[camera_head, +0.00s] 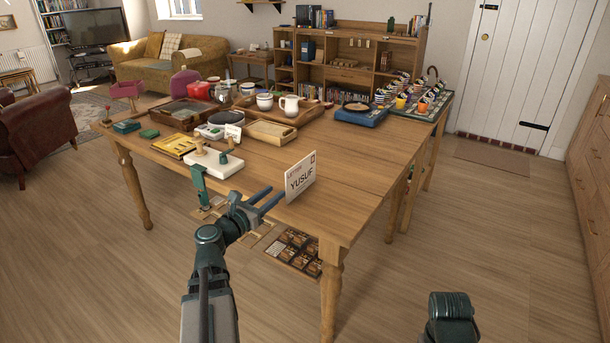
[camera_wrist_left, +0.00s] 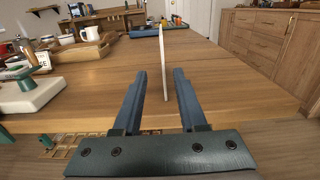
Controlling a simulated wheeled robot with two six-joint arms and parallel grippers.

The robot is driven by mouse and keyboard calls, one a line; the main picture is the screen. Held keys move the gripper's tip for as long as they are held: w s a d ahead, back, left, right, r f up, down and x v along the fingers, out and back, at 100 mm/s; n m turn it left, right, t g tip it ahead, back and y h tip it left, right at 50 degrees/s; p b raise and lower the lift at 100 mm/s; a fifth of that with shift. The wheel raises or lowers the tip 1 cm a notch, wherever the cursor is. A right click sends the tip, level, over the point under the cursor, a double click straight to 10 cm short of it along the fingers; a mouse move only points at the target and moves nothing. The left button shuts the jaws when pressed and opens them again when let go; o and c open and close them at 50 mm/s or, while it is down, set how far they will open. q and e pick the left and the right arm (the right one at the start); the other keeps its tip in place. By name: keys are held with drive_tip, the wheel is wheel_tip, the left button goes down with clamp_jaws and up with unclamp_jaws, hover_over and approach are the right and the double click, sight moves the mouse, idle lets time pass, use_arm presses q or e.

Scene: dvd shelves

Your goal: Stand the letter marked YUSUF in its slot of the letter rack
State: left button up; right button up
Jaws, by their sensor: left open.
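The white letter marked YUSUF (camera_head: 300,177) stands upright near the front edge of the wooden table. In the left wrist view the letter (camera_wrist_left: 164,62) shows edge-on as a thin white strip. My left gripper (camera_head: 276,194) is open at the letter's left edge in the head view. In the wrist view its two blue fingers (camera_wrist_left: 160,76) lie on either side of the letter's lower part, with gaps on both sides. I cannot tell how far the letter reaches in between them. I cannot clearly make out the letter rack. My right gripper is not in view.
A white base with wooden-handled stamps (camera_head: 217,162) stands left of the letter. Behind it are a wooden tray (camera_head: 271,133), a white jug (camera_head: 290,105) and a blue box (camera_head: 360,115).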

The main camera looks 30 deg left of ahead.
sight(288, 182)
use_arm(q)
drive_tip(key=w, duration=0.8)
drive_tip(key=shift+d, duration=0.3)
drive_tip(key=shift+w+d, duration=0.1)
drive_tip(key=shift+w, duration=0.2)
drive_tip(key=w, duration=0.5)
drive_tip(key=shift+w+d, duration=0.1)
drive_tip(key=shift+d, duration=0.25)
drive_tip(key=shift+c, duration=0.2)
clamp_jaws()
